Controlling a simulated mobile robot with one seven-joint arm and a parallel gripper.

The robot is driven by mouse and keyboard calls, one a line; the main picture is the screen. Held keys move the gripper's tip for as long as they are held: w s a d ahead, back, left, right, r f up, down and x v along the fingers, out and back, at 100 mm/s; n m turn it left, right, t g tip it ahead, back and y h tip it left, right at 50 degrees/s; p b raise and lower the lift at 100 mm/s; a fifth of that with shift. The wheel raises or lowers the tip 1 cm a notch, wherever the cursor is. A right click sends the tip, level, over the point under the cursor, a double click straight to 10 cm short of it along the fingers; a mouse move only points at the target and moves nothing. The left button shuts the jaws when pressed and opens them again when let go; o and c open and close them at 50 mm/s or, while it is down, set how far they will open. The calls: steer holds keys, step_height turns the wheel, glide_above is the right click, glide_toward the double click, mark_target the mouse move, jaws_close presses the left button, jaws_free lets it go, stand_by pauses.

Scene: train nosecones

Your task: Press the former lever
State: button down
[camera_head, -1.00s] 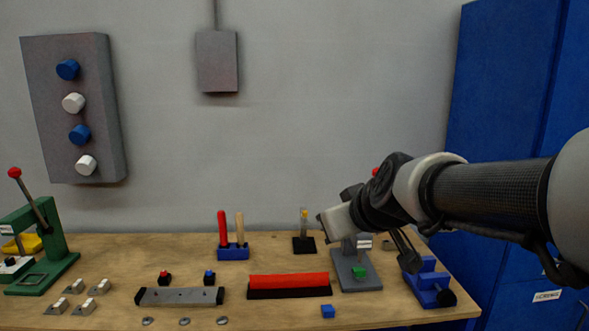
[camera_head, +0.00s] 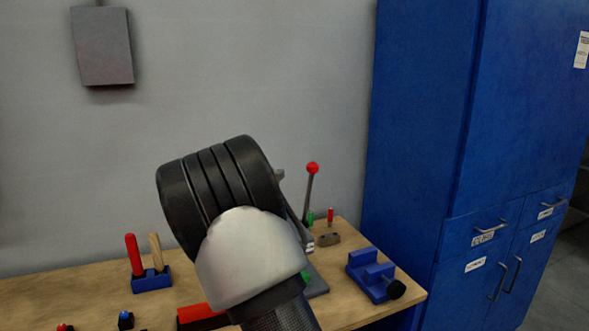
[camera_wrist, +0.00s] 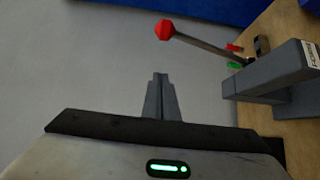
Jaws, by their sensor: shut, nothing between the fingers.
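A lever with a red knob (camera_head: 312,168) stands up, leaning slightly, at the right part of the bench in the head view. It belongs to a grey press (camera_head: 317,286), mostly hidden behind my arm. In the wrist view the red knob (camera_wrist: 165,30) is at the top, with its rod running down right toward the grey press body (camera_wrist: 275,82). My gripper (camera_wrist: 161,76) is shut and empty, its fingers together in front of the wall. The knob is above the fingertips in that picture, with a gap between them. In the head view my wrist hides most of the gripper.
A blue vise-like block (camera_head: 372,275) sits at the bench's right end, close to the press. A blue holder (camera_head: 152,280) with red and tan handles stands left of my arm. A tall blue cabinet (camera_head: 415,130) stands right of the bench (camera_head: 60,297). Small red and green pieces are behind the press.

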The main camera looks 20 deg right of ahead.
steer(key=shift+s, duration=0.15)
steer(key=w+d, duration=0.4)
steer(key=d, duration=0.4)
steer(key=shift+d, duration=0.35)
steer(key=shift+f, duration=0.1)
stand_by(0.4)
